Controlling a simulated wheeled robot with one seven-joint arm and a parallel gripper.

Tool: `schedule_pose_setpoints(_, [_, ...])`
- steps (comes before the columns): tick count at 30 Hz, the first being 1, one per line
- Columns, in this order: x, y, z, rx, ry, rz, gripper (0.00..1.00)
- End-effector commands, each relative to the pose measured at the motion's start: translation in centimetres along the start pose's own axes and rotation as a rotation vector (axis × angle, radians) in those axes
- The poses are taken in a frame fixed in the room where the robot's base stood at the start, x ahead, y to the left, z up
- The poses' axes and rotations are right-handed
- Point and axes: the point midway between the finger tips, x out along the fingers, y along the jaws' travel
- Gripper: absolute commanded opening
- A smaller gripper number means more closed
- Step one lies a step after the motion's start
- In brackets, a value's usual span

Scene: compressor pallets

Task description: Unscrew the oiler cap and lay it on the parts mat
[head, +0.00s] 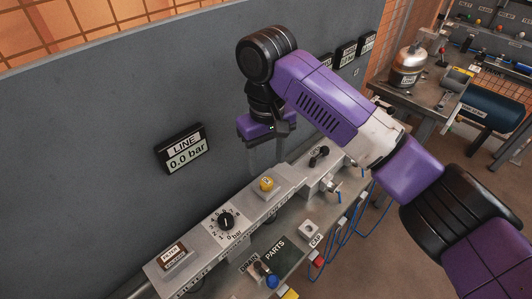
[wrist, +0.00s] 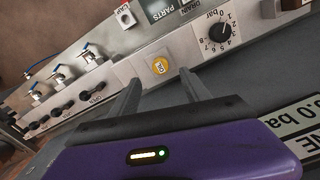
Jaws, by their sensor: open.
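The yellow oiler cap (head: 267,184) sits on its pale block on the long grey panel. It also shows in the wrist view (wrist: 159,66), between and just beyond the fingertips. My gripper (head: 266,160) is open and empty, its fingers pointing down near the cap and apart from it. In the wrist view my gripper (wrist: 160,78) has one finger to each side of the cap's line. The dark parts mat (head: 277,251), marked PARTS, lies on the bench in front of the panel. It also shows at the top of the wrist view (wrist: 163,12).
A black pressure knob (head: 226,221) stands left of the cap, and black valve knobs (head: 319,153) stand right. A white CAP block (head: 309,230) and a red button (head: 319,262) are by the bench's front. A grey wall with a LINE 0.0 bar display (head: 184,150) rises behind.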

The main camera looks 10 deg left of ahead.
Motion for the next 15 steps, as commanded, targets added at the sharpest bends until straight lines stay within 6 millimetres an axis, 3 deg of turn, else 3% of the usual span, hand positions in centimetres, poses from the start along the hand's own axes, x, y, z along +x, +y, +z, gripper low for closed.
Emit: schedule_pose_setpoints(15, [6.4,0.0,0.0,0.000,0.000,-0.001,0.55])
